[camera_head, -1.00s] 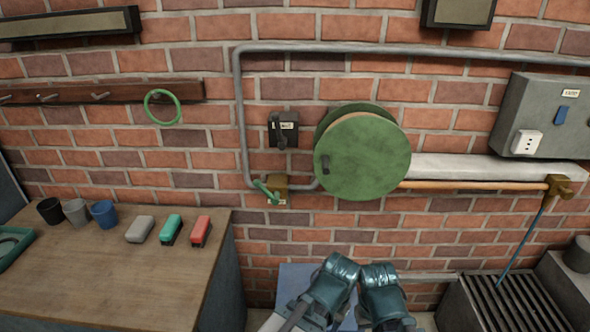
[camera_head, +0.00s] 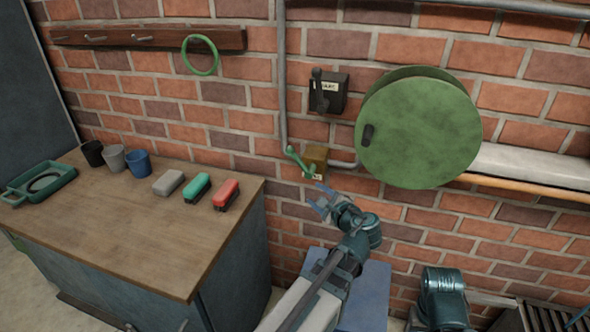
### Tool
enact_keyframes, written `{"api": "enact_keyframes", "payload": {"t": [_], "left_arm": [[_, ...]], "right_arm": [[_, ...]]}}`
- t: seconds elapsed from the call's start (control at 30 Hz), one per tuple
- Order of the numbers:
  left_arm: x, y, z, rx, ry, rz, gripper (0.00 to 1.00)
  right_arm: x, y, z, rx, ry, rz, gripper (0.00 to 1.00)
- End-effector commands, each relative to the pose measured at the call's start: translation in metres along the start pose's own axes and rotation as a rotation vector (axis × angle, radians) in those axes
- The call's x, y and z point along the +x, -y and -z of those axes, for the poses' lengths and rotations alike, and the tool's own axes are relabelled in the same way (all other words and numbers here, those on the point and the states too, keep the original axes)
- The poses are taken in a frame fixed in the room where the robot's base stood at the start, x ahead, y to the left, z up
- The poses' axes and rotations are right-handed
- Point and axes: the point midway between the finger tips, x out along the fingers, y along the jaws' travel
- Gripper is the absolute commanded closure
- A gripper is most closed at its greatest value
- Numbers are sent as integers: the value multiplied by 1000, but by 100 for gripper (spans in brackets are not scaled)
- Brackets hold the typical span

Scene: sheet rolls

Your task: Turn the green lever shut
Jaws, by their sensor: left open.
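The green lever (camera_head: 297,162) sits on the left side of a brass valve box (camera_head: 316,156) on the brick wall, left of the green reel. The lever slants from upper left to lower right, and a small label shows below it. My left gripper (camera_head: 318,201) is open and empty, just below the lever and the valve box in the picture, apart from both. My left arm reaches up to it from the bottom middle. Part of my right arm shows at the bottom right, but its gripper does not show.
A large green hose reel (camera_head: 420,135) juts from the wall at the right of the valve. A black switch box (camera_head: 329,93) is above it, and a grey pipe (camera_head: 281,75) runs down beside it.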

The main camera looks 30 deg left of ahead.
Motion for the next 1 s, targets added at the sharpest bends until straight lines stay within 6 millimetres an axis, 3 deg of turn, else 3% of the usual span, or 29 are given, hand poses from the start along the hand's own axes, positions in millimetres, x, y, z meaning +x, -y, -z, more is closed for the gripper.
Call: {"api": "enact_keyframes", "payload": {"t": [0.03, 0.23, 0.57, 1.0], "left_arm": [[13, 3, -2, 82, 41, 58, 48], [28, 29, -18, 318, 149, 198, 48], [35, 38, -23, 372, 175, 225, 48], [115, 59, -32, 369, 175, 223, 48]], "right_arm": [[15, 1, 1, 0, 0, 0, 50], [27, 2, 2, 0, 0, 0, 50], [27, 2, 2, 0, 0, 0, 50], [27, 3, 2, 0, 0, 0, 50]]}}
